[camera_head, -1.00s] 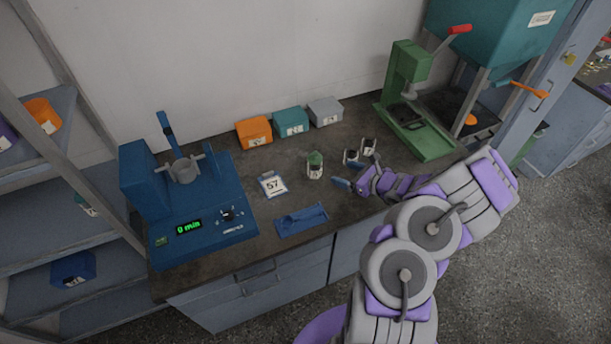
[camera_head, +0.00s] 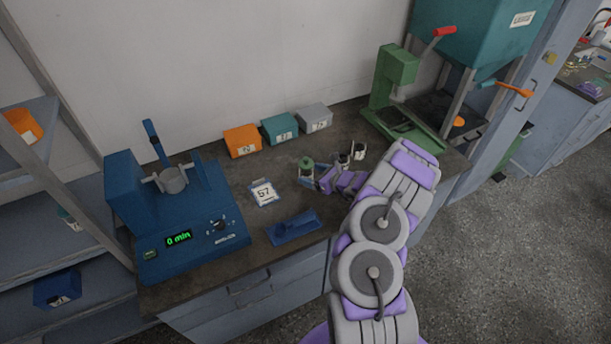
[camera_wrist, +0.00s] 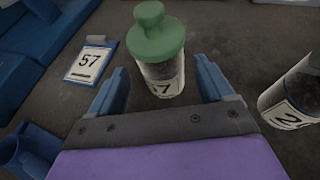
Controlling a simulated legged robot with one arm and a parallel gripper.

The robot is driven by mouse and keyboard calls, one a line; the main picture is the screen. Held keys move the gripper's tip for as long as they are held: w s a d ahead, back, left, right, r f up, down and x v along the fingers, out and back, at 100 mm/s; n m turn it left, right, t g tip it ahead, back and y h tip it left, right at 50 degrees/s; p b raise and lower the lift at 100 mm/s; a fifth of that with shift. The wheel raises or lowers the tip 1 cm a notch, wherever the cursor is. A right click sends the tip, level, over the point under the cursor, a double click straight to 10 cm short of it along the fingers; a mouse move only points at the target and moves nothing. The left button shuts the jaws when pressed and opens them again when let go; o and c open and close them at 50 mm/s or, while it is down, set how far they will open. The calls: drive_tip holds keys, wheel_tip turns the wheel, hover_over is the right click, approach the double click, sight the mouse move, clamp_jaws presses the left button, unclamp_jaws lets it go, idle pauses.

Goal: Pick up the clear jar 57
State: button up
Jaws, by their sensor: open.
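A clear jar with a green knobbed lid (camera_wrist: 160,42) and a white label ending in 7 stands upright on the bench. It also shows in the head view (camera_head: 306,169). My gripper (camera_wrist: 163,88) is open, with a blue finger on either side of the jar's lower part. No contact between fingers and jar is visible. A card marked 57 (camera_wrist: 88,63) lies flat to the left of the jar, and it shows in the head view (camera_head: 263,192).
An open jar (camera_wrist: 295,95) stands close to the right finger. A blue scoop-like tray (camera_head: 293,227) lies near the bench's front edge. A blue shaker (camera_head: 175,210) stands left, a green press (camera_head: 395,90) right. Orange, teal and grey boxes (camera_head: 282,128) line the wall.

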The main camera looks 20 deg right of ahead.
sight(311, 173)
drive_tip(key=x, duration=0.2)
drive_tip(key=b+x, duration=0.1)
drive_tip(key=x, duration=0.1)
drive_tip(key=shift+w+d+f, duration=0.1)
drive_tip(key=shift+d, duration=0.1)
drive_tip(key=shift+w+a, duration=0.2)
drive_tip(key=shift+w, duration=0.2)
drive_tip(key=c, duration=1.1)
